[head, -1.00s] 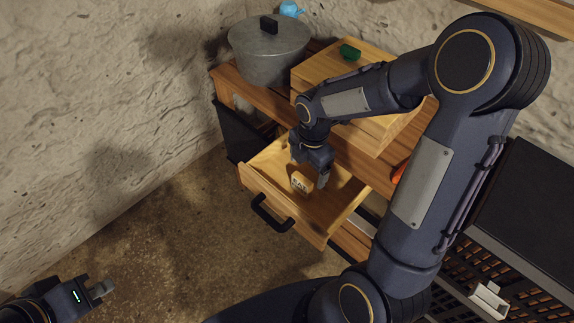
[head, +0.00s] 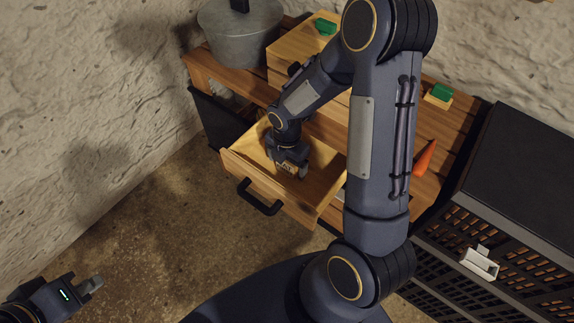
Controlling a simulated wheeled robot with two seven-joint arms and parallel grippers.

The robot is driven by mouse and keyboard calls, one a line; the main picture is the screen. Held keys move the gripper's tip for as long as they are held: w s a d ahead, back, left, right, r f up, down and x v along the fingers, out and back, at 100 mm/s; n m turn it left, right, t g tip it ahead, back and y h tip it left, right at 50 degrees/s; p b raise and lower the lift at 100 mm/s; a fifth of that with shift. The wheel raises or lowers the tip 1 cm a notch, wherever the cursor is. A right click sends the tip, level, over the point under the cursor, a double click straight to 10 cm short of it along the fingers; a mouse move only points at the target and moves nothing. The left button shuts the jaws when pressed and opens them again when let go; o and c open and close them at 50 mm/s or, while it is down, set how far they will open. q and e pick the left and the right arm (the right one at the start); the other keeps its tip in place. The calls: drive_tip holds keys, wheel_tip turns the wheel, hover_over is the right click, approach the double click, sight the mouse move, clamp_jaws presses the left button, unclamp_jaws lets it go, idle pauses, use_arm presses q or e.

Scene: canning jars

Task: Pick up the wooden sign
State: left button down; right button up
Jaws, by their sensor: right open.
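The small wooden sign (head: 284,168), with dark lettering on its face, is inside the pulled-out drawer (head: 240,168). My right gripper (head: 290,172) reaches down into the drawer from above, open, right at the sign. The gripper hides the upper part of the sign, and I cannot tell whether the fingers touch it. My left gripper (head: 92,284) is at the lower left above the floor, far from the drawer.
A grey pot (head: 238,38) and a wooden crate (head: 290,62) stand on the wooden bench above the drawer. A carrot (head: 425,157) and a green-topped item (head: 441,94) lie further right. A black slatted cabinet (head: 520,190) stands at the right. The floor left of the drawer is clear.

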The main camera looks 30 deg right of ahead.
drive_tip(key=c, duration=1.1)
drive_tip(key=shift+o, duration=0.2)
drive_tip(key=shift+r, duration=0.1)
